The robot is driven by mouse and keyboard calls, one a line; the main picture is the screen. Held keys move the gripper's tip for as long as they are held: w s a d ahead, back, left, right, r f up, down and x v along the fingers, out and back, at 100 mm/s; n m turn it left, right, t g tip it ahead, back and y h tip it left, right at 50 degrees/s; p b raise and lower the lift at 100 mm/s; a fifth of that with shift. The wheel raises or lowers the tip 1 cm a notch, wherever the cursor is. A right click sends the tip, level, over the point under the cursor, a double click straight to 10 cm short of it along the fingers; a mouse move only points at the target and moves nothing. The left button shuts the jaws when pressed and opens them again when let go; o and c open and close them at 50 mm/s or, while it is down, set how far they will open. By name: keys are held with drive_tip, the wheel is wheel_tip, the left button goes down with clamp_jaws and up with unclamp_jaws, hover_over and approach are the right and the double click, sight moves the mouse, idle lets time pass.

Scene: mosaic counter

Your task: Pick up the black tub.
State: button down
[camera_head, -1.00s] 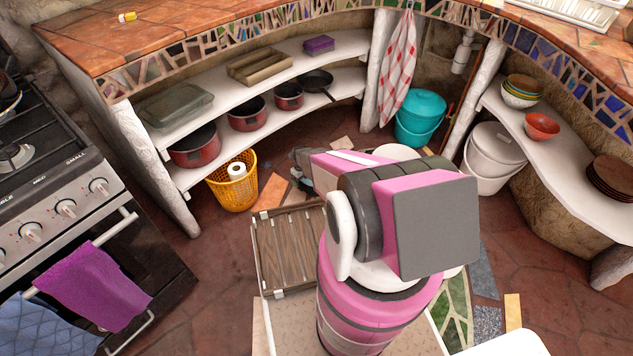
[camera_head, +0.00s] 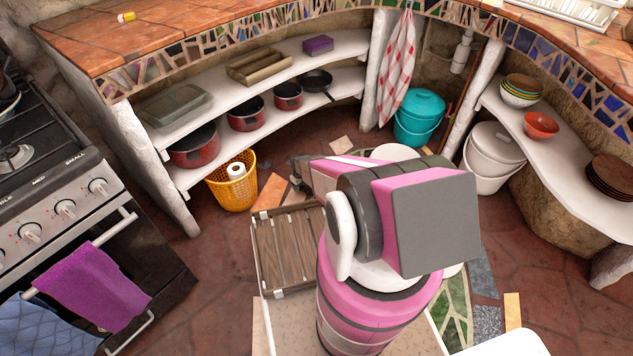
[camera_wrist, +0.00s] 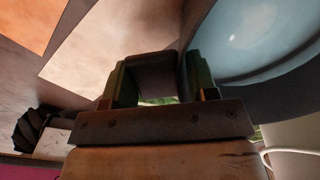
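In the wrist view a dark, squarish thing with rounded corners (camera_wrist: 152,72), which looks like the black tub, sits between the two fingers of my gripper (camera_wrist: 158,88). One finger is on each side of it, close against its edges. Whether both fingers press on it cannot be told. In the head view my gripper (camera_head: 302,172) is low near the floor, left of my pink arm. My arm hides much of it there, and the tub cannot be made out.
A large pale blue-grey round thing (camera_wrist: 262,40) stands close on the right in the wrist view. A yellow basket (camera_head: 232,188) and a slatted wooden crate (camera_head: 257,262) are near my gripper. A shelf (camera_head: 215,112) with pots curves behind; a teal bucket (camera_head: 419,116) stands farther back.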

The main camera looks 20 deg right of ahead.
drive_tip(key=shift+r, duration=0.1)
drive_tip(key=shift+r, duration=0.35)
drive_tip(key=r, duration=0.3)
drive_tip(key=shift+s+a+r, duration=0.15)
drive_tip(key=shift+a+r, duration=0.1)
drive_tip(key=shift+r, duration=0.1)
drive_tip(key=s+a+r, duration=0.4)
drive_tip(key=a+r, duration=0.2)
drive_tip(key=a, duration=0.4)
drive_tip(key=shift+a+r, duration=0.15)
drive_tip(key=shift+r, duration=0.1)
drive_tip(key=c, duration=1.4)
unclamp_jaws()
clamp_jaws()
